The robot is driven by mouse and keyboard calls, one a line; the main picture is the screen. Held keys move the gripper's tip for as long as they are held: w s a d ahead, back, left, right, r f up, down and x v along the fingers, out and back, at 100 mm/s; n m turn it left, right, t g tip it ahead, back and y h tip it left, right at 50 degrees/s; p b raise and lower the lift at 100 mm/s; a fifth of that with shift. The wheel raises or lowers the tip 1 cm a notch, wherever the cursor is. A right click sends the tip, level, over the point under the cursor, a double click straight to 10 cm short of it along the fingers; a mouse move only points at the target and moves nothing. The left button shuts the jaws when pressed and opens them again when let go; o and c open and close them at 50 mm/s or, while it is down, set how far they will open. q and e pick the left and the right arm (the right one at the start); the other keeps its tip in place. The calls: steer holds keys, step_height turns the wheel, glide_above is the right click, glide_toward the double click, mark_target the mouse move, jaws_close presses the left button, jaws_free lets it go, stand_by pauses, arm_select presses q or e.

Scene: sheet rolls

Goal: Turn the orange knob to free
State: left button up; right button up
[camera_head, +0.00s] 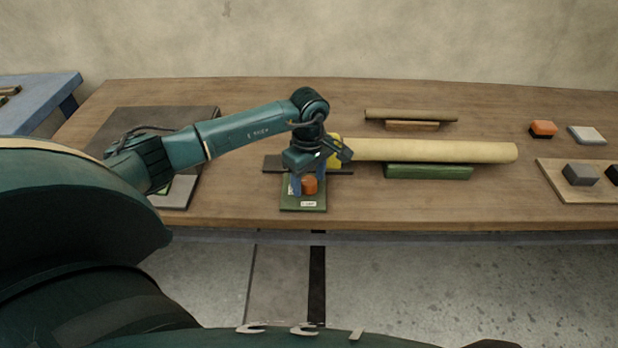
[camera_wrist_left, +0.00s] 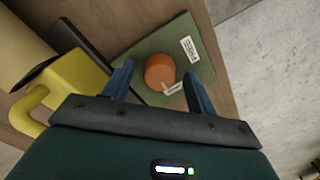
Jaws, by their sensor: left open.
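The orange knob (camera_head: 310,184) sits on a green base plate (camera_head: 303,206) near the table's front edge. My left gripper (camera_head: 308,186) is above the plate, pointing down. Its blue fingers (camera_wrist_left: 157,85) are open, one on either side of the knob, with visible gaps. I cannot tell from the label which setting the pointer marks. My right gripper is not in view.
A long tan roll (camera_head: 430,151) lies on a green support (camera_head: 428,171) to the right, with a yellow piece (camera_wrist_left: 75,80) at its near end. A smaller roll (camera_head: 410,115) lies behind.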

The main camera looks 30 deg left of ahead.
arm_select(q)
steer(key=shift+f, duration=0.2)
steer(key=c, duration=1)
